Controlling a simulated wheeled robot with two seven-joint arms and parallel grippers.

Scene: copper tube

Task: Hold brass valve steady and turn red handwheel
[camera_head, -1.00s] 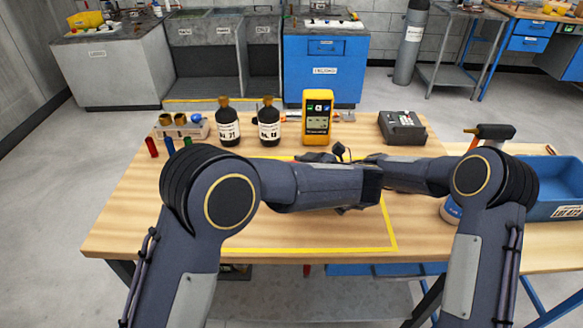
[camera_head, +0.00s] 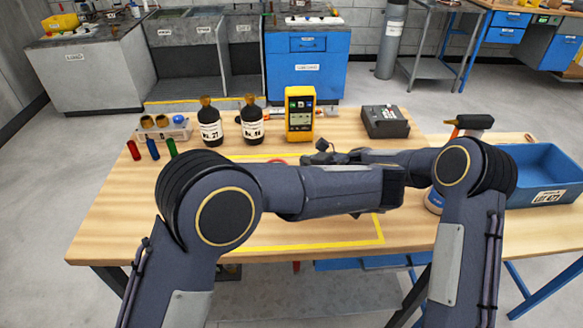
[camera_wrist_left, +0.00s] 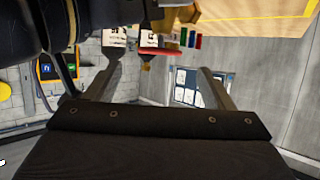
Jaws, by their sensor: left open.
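My left gripper (camera_wrist_left: 158,72) is open, its two fingers wide apart with nothing between them. Beyond and above it in the left wrist view is a brass-coloured part (camera_wrist_left: 187,16), seemingly the valve. A red bar-like edge (camera_wrist_left: 165,53), seemingly the handwheel seen edge-on, lies just past the fingertips, apart from them as far as I can tell. In the head view only a small red patch (camera_head: 278,161) shows behind my left forearm. My forearms cover the valve and both grippers there. A dark arm part fills the top left of the wrist view; right fingers are not clear.
Two dark bottles (camera_head: 209,125), a yellow meter (camera_head: 299,113) and a tube rack (camera_head: 165,130) stand along the table's back. A grey device (camera_head: 385,122) is at back right. A blue bin (camera_head: 545,178) stands at far right. The table's front left is clear.

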